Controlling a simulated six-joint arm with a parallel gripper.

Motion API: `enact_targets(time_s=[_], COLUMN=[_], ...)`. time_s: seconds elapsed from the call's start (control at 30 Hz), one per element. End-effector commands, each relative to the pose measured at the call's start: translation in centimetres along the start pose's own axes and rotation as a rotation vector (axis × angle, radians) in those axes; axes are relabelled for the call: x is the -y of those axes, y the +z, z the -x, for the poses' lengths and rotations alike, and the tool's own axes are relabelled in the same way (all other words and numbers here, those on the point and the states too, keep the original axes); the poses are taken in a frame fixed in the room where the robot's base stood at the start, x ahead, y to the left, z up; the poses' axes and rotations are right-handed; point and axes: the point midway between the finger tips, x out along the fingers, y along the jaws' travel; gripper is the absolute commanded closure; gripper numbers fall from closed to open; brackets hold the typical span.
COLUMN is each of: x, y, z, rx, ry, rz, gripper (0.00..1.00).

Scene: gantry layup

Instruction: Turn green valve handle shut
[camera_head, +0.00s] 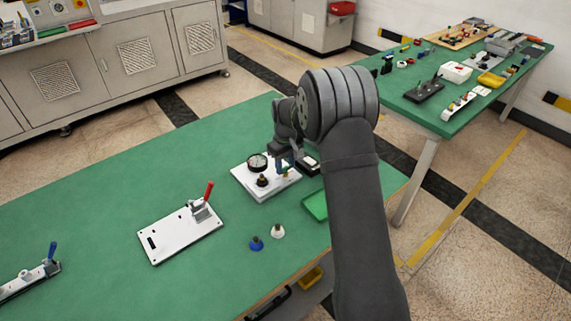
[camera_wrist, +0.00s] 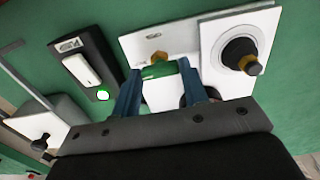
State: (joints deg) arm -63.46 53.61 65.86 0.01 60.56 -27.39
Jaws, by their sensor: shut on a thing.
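The green valve handle (camera_wrist: 160,70) sits on a brass fitting (camera_wrist: 157,57) on a white panel (camera_wrist: 135,46). In the head view the panel (camera_head: 270,189) lies on the green bench, and the handle (camera_head: 286,170) is a small green spot, mostly hidden by my wrist. My gripper (camera_wrist: 159,68) has its two blue fingers on either side of the handle and is shut on it. In the head view my gripper (camera_head: 287,164) is over the panel's right part. The lower part of the valve is hidden behind the fingers.
A red-handled clamp plate (camera_head: 180,232), blue (camera_head: 256,243) and white (camera_head: 278,231) small pieces and a green tray (camera_head: 315,205) lie nearby.

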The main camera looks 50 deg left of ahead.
Motion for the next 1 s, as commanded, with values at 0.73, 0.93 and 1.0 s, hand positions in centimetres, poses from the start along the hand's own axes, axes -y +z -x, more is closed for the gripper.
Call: enact_targets(time_s=[0.73, 0.93, 1.0], x=[0.0, 0.0, -0.1], y=[0.0, -0.1, -0.1], z=[0.2, 2.7, 4.3], rx=[-0.001, -0.004, -0.005], ry=[0.001, 0.002, 0.003], rz=[0.001, 0.001, 0.001], gripper=[0.38, 0.38, 0.38])
